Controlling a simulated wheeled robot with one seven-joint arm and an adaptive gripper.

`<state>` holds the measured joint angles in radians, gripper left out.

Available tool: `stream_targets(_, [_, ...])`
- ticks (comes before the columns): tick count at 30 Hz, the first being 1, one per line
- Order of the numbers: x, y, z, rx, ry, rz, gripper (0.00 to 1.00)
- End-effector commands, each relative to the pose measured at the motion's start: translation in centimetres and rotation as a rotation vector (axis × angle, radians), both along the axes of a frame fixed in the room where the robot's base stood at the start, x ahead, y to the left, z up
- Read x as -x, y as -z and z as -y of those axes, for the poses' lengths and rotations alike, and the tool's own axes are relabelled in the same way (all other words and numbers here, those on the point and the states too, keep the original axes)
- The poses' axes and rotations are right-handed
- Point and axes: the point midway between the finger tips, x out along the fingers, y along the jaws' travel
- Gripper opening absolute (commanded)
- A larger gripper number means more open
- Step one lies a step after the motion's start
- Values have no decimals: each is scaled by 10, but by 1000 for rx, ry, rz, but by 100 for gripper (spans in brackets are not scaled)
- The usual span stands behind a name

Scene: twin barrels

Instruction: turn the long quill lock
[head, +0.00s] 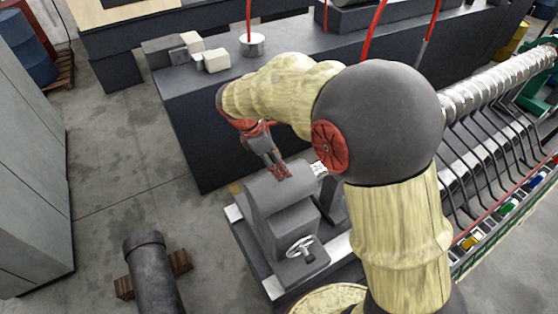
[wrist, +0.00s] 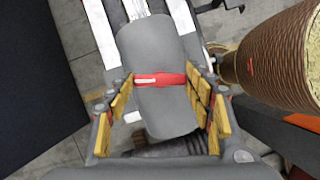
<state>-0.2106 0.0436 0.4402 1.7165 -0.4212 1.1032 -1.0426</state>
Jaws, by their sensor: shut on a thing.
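The long quill lock (wrist: 160,79) is a red bar with a pale stripe at its left part. It lies across the top of the grey rounded tailstock (wrist: 158,50) in the wrist view. My gripper (wrist: 161,84) has its yellow-padded fingers on either side, shut on the bar's two ends. In the head view my gripper (head: 277,168) points down onto the top of the tailstock (head: 277,198); the lock is hard to tell from the red fingertips there.
A silver handwheel (head: 300,247) sits on the tailstock's near end. A dark bench (head: 200,125) stands behind, with pale blocks (head: 215,60) on it. A dark barrel-like cylinder (head: 150,270) lies on wood at lower left. Bare floor (head: 120,180) is at left.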

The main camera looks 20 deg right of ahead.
Motion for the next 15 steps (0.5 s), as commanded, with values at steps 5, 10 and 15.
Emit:
stream_targets(5, [-2, -1, 0, 0, 169, -1, 27])
stream_targets(10, [-3, -1, 1, 1, 333, -1, 27])
stream_targets(15, [-4, -1, 2, 1, 494, -1, 27])
